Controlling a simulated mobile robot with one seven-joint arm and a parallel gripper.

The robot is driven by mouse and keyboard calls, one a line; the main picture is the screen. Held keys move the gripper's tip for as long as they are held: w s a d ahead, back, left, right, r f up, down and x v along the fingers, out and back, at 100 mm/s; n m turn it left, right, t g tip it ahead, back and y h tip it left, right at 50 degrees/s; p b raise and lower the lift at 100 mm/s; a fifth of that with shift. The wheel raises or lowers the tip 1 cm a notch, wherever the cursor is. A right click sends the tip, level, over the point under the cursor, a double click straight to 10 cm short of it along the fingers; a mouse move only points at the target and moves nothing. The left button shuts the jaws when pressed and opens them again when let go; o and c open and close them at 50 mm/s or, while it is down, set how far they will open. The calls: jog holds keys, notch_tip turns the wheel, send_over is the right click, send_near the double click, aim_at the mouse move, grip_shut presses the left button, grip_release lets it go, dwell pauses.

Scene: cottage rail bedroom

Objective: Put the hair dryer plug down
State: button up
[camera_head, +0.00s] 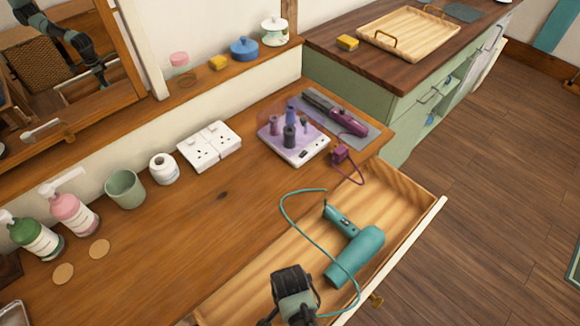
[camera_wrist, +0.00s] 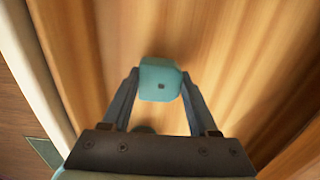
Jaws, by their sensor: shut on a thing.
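In the head view my gripper (camera_head: 294,300) is at the bottom middle, over the drawer's near part, and hides the plug. The teal hair dryer (camera_head: 357,257) lies in the drawer to its right. Its teal cord (camera_head: 290,200) loops over the counter edge and back towards my gripper.
On the wooden counter (camera_head: 150,250) stand a white socket block (camera_head: 210,146), a purple-topped tray with rollers (camera_head: 293,137) and a purple hair iron (camera_head: 345,118) with its plug (camera_head: 340,153). Bottles and a green cup (camera_head: 125,190) stand left. The counter's middle is clear.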

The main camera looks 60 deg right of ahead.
jog(key=shift+f, duration=0.2)
jog(key=shift+f, duration=0.15)
jog(key=o, duration=1.4)
jog(key=shift+c, duration=0.2)
